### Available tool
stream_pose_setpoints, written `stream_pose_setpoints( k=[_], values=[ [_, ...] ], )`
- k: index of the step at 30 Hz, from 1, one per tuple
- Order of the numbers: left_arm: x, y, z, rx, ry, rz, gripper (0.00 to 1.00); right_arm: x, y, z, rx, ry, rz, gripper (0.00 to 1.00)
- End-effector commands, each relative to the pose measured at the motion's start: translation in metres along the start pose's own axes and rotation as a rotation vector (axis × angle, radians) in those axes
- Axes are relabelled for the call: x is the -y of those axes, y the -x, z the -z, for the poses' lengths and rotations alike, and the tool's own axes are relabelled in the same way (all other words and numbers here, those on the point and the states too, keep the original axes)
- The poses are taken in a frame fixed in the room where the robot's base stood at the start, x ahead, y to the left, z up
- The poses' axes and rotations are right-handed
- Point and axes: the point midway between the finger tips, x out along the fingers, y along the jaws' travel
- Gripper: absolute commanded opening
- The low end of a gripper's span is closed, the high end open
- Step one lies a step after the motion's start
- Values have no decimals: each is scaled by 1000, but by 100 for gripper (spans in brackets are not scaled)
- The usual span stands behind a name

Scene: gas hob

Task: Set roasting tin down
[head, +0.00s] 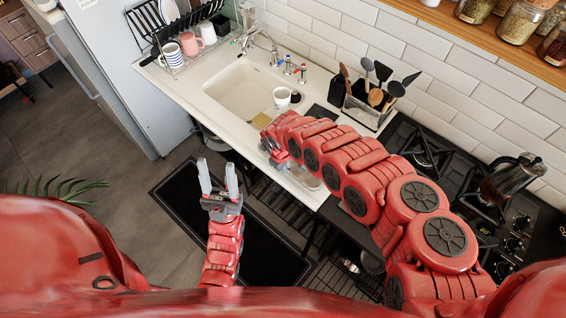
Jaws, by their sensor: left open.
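My left gripper (218,178) is open and empty, with its two pale fingers apart, held above the dark floor mat. My right arm (350,175) reaches across the counter edge toward the sink. Its gripper is hidden behind the arm's own links, so I cannot see its fingers or whether they hold anything. I cannot make out the roasting tin for certain. A small greyish patch (305,177) shows below the right arm at the counter's front edge, but I cannot tell what it is. The gas hob (425,150) is black and partly covered by the right arm.
A moka pot (512,180) stands on the hob at right. A utensil holder (362,112) stands by the wall. A white cup (282,98) is by the sink (240,88). A dish rack (178,60) holds mugs and plates. The mat (262,250) lies on the floor.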

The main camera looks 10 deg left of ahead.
Motion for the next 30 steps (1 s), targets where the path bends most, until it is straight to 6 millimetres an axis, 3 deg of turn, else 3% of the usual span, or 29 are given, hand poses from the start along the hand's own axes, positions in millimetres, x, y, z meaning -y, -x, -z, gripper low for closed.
stream_pose_setpoints(
  k=[6, 11, 23, 30],
  values=[
    [0, 0, 0, 0, 0, 0, 50, -1, -3, -1, -2, -1, -3, 0],
    [0, 0, 0, 0, 0, 0, 50, -1, -3, -1, -2, -1, -2, 32],
    [0, 2, 0, 0, 0, 0, 50, -1, 1, 0, -3, 0, -2, 33],
    [0, 7, -1, 0, 0, 0, 50, -4, 24, 0, -4, 1, -10, 33]
  ],
)
